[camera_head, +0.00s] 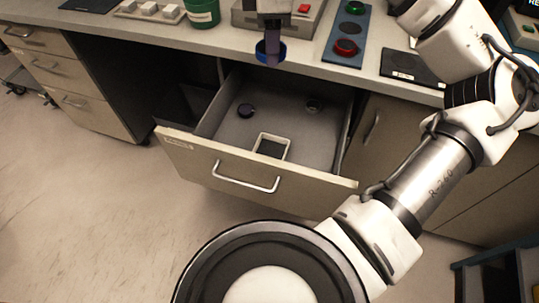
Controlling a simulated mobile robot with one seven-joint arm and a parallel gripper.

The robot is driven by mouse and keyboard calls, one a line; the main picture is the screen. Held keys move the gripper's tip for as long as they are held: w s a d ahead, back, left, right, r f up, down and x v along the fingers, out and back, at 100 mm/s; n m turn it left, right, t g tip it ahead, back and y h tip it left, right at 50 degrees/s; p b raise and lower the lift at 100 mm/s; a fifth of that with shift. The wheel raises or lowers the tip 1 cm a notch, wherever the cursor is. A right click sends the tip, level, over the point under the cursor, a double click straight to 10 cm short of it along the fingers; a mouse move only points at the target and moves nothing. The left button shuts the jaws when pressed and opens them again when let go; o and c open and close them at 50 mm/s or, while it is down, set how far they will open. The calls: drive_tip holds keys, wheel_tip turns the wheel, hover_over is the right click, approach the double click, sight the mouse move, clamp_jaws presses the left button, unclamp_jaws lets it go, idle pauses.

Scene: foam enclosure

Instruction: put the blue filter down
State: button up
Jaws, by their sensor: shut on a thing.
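The blue filter (261,51) is a small round blue piece at the top middle of the head view. My gripper (272,58) points down and is shut on it, with the fingers hiding its middle. In the picture, the filter overlaps the counter's front edge, above the back of the open drawer (205,160). I cannot tell its exact height, or whether it touches the counter.
In the drawer lie a dark round piece (245,110), a small round piece (312,107) and a pale square frame (259,138). On the counter stand a green tub (202,14), a panel with a red button (346,47) and a dark plate (408,67).

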wheel_tip(320, 180, down, 8)
drive_tip(key=w+n+b, duration=0.2)
drive_tip(key=n+b, duration=0.2)
drive_tip(key=n, duration=0.5)
drive_tip(key=n+b, duration=0.5)
drive_tip(key=n, duration=0.7)
hover_over(271, 152)
wheel_tip(271, 152, down, 10)
drive_tip(key=r, duration=0.1)
drive_tip(key=shift+n, duration=0.3)
wheel_tip(271, 152, down, 20)
drive_tip(key=shift+a+f+b, duration=0.1)
drive_tip(key=shift+b, duration=0.8)
drive_tip(key=shift+f, duration=0.15)
drive_tip(key=o, duration=0.7)
wheel_tip(271, 152, up, 12)
drive_tip(key=p, duration=0.1)
